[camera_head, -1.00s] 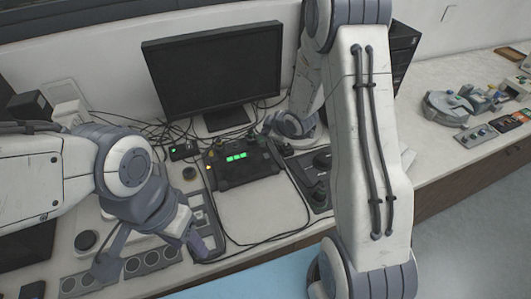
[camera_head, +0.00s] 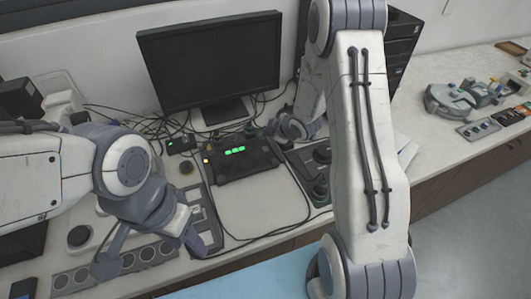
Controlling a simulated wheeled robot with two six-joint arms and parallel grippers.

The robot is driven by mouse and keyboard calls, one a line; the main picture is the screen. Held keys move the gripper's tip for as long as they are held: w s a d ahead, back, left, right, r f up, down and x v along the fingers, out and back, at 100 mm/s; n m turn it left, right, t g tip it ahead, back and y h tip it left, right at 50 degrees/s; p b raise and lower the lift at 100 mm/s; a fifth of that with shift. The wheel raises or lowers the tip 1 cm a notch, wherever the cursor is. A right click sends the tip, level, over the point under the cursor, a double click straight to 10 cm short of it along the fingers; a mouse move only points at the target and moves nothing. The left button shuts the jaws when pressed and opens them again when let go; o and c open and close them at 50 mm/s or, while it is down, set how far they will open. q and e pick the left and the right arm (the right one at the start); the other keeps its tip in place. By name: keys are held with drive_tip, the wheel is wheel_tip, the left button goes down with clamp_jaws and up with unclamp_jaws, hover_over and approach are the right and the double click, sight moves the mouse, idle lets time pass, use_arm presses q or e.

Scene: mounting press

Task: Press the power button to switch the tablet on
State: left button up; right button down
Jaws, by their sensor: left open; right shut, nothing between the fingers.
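A dark, chunky device (camera_head: 246,166), which seems to be the tablet, lies behind the pale bare patch in the middle of the bench. Green lights glow on its face, and a small orange spot (camera_head: 209,147) shows near its left back corner. I cannot make out which part is the power button. My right gripper (camera_head: 272,130) is shut and empty at the device's right back corner; its tips are small, and I cannot tell whether they touch it. My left gripper (camera_head: 150,256) is open and empty over the bench at the front left, apart from the device.
A black monitor (camera_head: 212,62) stands behind the device, with loose cables around it. A joystick panel (camera_head: 318,175) lies to its right and a grey button panel (camera_head: 205,215) to its left.

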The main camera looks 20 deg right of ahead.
sight(268, 150)
use_arm(q)
wheel_tip(268, 150, down, 4)
drive_tip(key=b, duration=0.3)
drive_tip(key=shift+f, duration=0.15)
use_arm(e)
wheel_tip(268, 150, down, 5)
drive_tip(key=shift+r, duration=0.1)
idle(1.4)
use_arm(q)
drive_tip(key=shift+f+b, duration=0.45)
drive_tip(key=shift+b, duration=0.15)
use_arm(e)
drive_tip(key=shift+f, duration=0.45)
use_arm(q)
drive_tip(key=shift+f+b, duration=0.35)
use_arm(e)
drive_tip(key=shift+f, duration=0.4)
drive_tip(key=shift+r, duration=0.1)
use_arm(q)
drive_tip(key=shift+r+p, duration=0.6)
use_arm(e)
drive_tip(key=shift+r, duration=0.7)
wheel_tip(268, 150, up, 5)
drive_tip(key=p, duration=0.4)
drive_tip(key=shift+r, duration=0.1)
use_arm(q)
wheel_tip(268, 150, up, 4)
